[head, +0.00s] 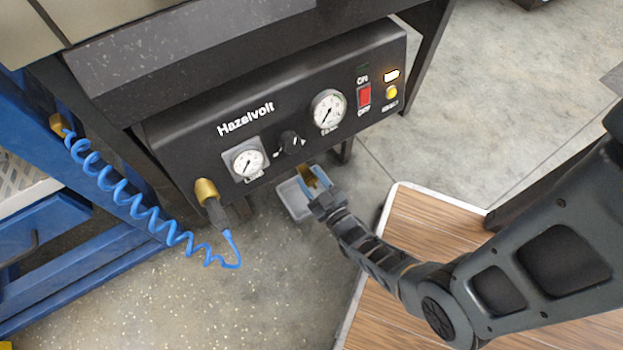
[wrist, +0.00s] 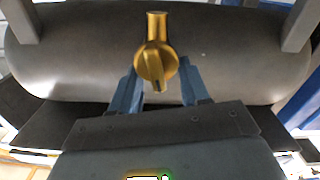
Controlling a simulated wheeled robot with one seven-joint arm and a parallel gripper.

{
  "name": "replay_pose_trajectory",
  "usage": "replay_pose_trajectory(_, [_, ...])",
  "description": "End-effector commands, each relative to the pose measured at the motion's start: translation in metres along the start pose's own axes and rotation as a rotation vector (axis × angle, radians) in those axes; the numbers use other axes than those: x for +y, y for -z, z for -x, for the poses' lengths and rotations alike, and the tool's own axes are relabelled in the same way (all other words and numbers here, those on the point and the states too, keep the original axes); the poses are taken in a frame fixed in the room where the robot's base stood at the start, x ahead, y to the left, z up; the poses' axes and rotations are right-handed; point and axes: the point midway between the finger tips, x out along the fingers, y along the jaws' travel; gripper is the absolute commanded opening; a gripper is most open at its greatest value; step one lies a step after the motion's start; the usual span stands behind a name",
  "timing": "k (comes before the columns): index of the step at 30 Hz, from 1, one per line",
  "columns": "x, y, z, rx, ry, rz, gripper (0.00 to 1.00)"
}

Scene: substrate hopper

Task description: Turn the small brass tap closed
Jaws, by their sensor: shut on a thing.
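The small brass tap (wrist: 155,50) is mounted on the underside of a dark grey cylindrical tank (wrist: 70,50) in the wrist view. Its round body has a short handle pointing toward the bottom of the picture. My gripper (wrist: 160,82) has one blue finger on each side of the tap and is shut on its handle; the exact contact is hard to see. In the head view my gripper (head: 318,182) reaches below the black panel, and a bit of brass (head: 307,176) shows between its fingers. The tank is hidden there.
The black Hazelvolt panel (head: 290,110) with gauges, a knob and a red switch overhangs my gripper. A grey tray (head: 293,200) is on the floor beneath. A coiled blue hose (head: 150,212) hangs at left. A wooden platform (head: 430,230) lies at right.

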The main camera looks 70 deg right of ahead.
Motion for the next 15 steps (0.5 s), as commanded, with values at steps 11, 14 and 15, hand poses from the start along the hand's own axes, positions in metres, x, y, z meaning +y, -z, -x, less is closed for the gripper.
replay_pose_trajectory(11, [0.0008, 0.0002, -0.0001, 0.001, 0.004, -0.088, 0.15])
replay_pose_trajectory(14, [0.0021, 0.0000, -0.0001, 0.001, 0.004, -0.152, 0.15])
replay_pose_trajectory(15, [0.0025, -0.0001, -0.0001, 0.001, 0.004, -0.174, 0.15])
